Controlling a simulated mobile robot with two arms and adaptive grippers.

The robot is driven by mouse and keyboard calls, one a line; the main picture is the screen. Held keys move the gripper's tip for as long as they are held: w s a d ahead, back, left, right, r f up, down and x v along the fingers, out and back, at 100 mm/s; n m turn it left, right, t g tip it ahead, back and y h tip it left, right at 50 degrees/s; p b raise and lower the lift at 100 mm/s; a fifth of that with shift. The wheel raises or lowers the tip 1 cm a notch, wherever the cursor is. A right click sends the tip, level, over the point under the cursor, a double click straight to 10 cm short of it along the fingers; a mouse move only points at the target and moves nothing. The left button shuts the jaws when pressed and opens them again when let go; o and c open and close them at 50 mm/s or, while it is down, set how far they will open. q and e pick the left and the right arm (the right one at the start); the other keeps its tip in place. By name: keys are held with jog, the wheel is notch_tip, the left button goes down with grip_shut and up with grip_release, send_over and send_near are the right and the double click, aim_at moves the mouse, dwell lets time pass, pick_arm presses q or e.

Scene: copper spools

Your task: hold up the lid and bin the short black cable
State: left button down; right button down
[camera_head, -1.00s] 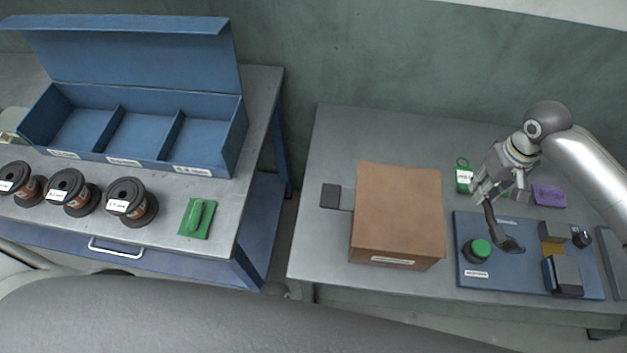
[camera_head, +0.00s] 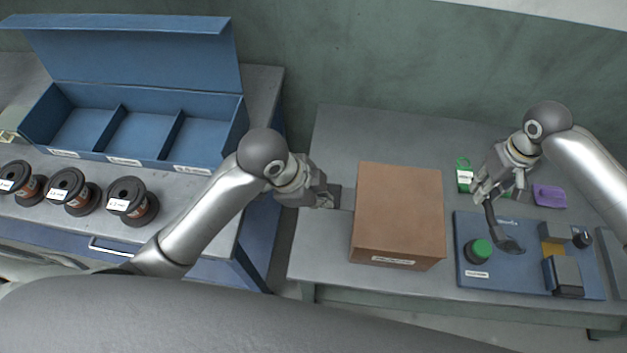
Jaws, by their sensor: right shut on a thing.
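A brown box (camera_head: 400,215) with a flat closed top and a small label on its front stands on the right table. A dark tab (camera_head: 334,190) sticks out at its left side, now partly hidden. My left gripper (camera_head: 326,196) is at this tab, left of the box; whether its fingers are open or closed on it is not clear. My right gripper (camera_head: 484,193) is shut on the upper end of the short black cable (camera_head: 493,222). The cable hangs down over the blue board (camera_head: 515,280), its wider lower part close to the board.
The board carries a green button (camera_head: 478,250) and a grey-and-yellow fixture (camera_head: 563,274). A green tag (camera_head: 464,178) and a purple block (camera_head: 549,195) lie behind it. On the left table stand an open blue compartment box (camera_head: 137,135) and several spools (camera_head: 132,201).

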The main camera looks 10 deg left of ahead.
pick_arm(q)
jog(key=shift+t, duration=0.6)
jog(key=w, duration=0.1)
jog(key=w+f, duration=0.2)
jog(key=shift+w+d+f, duration=0.25)
jog(key=shift+w, duration=0.1)
jog(key=shift+f, duration=0.1)
